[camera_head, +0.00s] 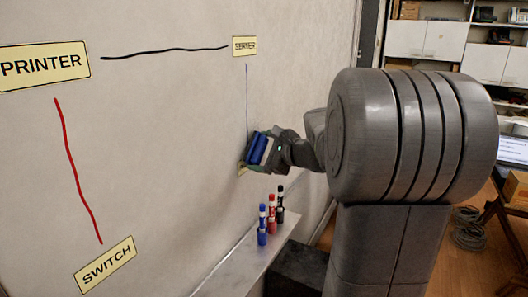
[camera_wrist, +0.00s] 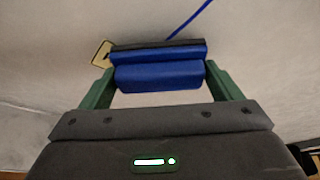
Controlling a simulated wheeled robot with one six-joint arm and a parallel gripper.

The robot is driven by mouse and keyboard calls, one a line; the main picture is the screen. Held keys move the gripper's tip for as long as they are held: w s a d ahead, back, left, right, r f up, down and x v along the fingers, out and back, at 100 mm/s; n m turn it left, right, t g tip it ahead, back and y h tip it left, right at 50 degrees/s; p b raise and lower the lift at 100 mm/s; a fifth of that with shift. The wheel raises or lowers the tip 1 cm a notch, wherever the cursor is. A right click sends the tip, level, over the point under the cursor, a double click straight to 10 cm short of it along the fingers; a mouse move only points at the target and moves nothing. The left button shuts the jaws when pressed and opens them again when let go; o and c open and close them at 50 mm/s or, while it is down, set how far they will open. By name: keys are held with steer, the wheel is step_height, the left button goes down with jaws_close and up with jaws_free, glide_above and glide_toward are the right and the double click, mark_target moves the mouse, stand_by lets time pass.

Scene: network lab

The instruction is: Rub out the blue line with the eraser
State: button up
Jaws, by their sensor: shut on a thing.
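The blue line (camera_head: 246,92) runs down the whiteboard (camera_head: 180,120) below the SERVER label (camera_head: 245,46). Its lower visible end meets the eraser, and it also shows at the top of the wrist view (camera_wrist: 190,20). My gripper (camera_head: 272,153) is shut on the blue eraser (camera_head: 257,148), and its green fingers grip both ends of it in the wrist view (camera_wrist: 160,76). The eraser's dark pad edge faces the board; I cannot tell whether it touches. A yellow label (camera_wrist: 102,53) is partly hidden behind the eraser.
A black line (camera_head: 175,51) joins the PRINTER label (camera_head: 42,66) and SERVER. A red line (camera_head: 75,165) runs down to the SWITCH label (camera_head: 106,264). Blue, red and black markers (camera_head: 271,215) stand on the ledge (camera_head: 240,262) below the gripper.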

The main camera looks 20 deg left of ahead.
steer(key=shift+a, duration=0.55)
steer(key=shift+r, duration=0.1)
steer(key=shift+d+r+p, duration=0.1)
steer(key=shift+r+p, duration=1.6)
steer(key=shift+r, duration=0.2)
steer(key=shift+r+p, duration=4.65)
steer(key=shift+r, duration=0.9)
step_height(320, 180, up, 8)
steer(key=f, duration=0.1)
glide_above(255, 137)
steer(key=d, duration=0.1)
steer(key=shift+s+d+r, duration=0.2)
steer(key=shift+s+r, duration=0.05)
steer(key=shift+s, duration=0.05)
steer(key=shift+f+b, duration=8.35)
steer(key=shift+f, duration=2.95)
